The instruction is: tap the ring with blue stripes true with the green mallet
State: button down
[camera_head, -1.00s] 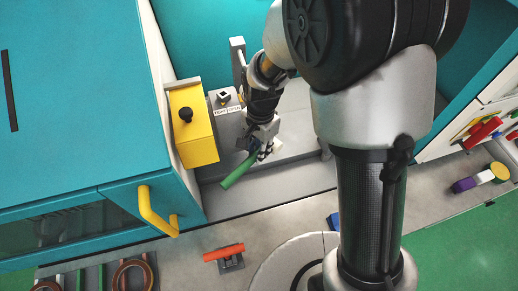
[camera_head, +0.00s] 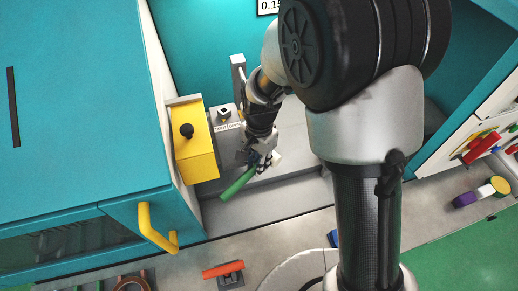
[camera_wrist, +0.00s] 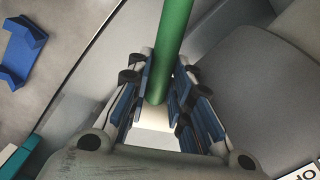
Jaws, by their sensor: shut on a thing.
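My gripper (camera_head: 262,160) is shut on the green mallet (camera_head: 238,184), over the grey ledge beside the yellow box. The mallet's green handle slants down and left from the fingers. In the wrist view the green handle (camera_wrist: 173,40) runs between the blue-padded fingers (camera_wrist: 168,80), with a pale block (camera_wrist: 155,138) at its lower end. A brownish ring (camera_head: 131,284) shows at the bottom left of the head view, cut by the edge; I see no blue stripes on it. No blue-striped ring can be made out.
A yellow box with a black knob (camera_head: 197,155) stands left of my gripper. A teal cabinet with a yellow handle (camera_head: 150,228) fills the left. An orange bar (camera_head: 223,269) on a grey stand lies below. A purple, white and yellow piece (camera_head: 482,192) lies at right.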

jog(key=s+d, duration=0.1)
jog(key=s, duration=0.5)
jog(key=shift+s+d, duration=0.3)
jog(key=shift+d, duration=0.1)
dwell(0.3)
jog(key=s+d, duration=0.2)
jog(key=s, duration=0.4)
jog(key=shift+s, duration=0.35)
